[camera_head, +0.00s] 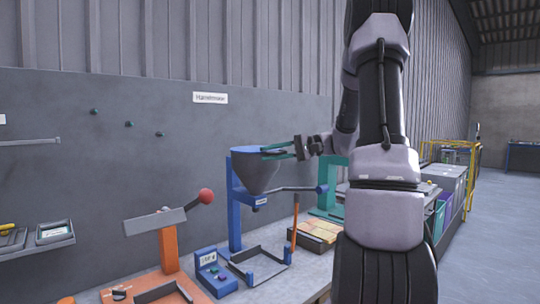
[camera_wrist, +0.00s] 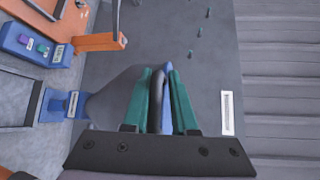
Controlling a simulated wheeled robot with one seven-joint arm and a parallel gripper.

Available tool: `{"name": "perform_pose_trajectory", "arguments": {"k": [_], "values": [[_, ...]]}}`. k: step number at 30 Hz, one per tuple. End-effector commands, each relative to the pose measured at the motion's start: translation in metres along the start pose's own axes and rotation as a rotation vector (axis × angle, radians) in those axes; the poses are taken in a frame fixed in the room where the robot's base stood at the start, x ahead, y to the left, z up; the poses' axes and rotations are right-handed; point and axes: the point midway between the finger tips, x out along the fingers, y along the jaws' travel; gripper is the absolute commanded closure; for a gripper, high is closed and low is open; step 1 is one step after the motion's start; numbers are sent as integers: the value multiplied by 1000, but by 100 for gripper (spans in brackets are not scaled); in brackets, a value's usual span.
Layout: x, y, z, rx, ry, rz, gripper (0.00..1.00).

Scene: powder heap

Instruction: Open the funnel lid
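My gripper (camera_head: 266,152) has teal fingers and reaches in from the right at the funnel's top rim. In the wrist view my gripper (camera_wrist: 161,78) has its fingers apart, with a dark curved bar (camera_wrist: 155,105) and a blue strip (camera_wrist: 168,75) between them. I cannot tell whether the fingers touch either.
An orange press with a red-knobbed lever (camera_head: 205,197) stands left of the funnel. A blue control box (camera_head: 214,272) and a dark frame (camera_head: 262,265) lie in front. A carton (camera_head: 318,236) sits to the right. The grey wall panel (camera_head: 100,170) is close behind.

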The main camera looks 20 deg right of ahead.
Motion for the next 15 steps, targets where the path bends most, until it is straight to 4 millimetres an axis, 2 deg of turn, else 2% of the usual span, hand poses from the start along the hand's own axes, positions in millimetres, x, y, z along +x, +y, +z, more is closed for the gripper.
{"name": "perform_pose_trajectory", "arguments": {"k": [1,15], "values": [[-1,6,1,8,-1,20,100],[-3,-6,3,40,-2,57,100]]}}
